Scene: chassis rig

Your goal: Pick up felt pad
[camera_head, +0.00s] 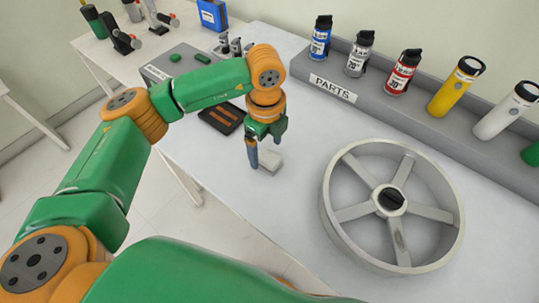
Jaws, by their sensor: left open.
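My left gripper (266,150) points down over the table, left of the spoked wheel, with its fingers apart. A small pale grey block-like piece (270,161) lies just below and beside the fingers, partly hidden by them. I cannot tell whether the fingers touch it, or whether it is the felt pad. Two small green pieces, one on the left (175,57) and one on the right (202,58), lie on a grey labelled tray (158,72). My right gripper is not in view.
A large grey spoked wheel (357,212) lies on the white table (300,90). A grey PARTS rack (400,110) along the back holds spray cans and cylinders. A dark tray (212,118) with orange-brown strips sits behind my left arm. The table between gripper and wheel is clear.

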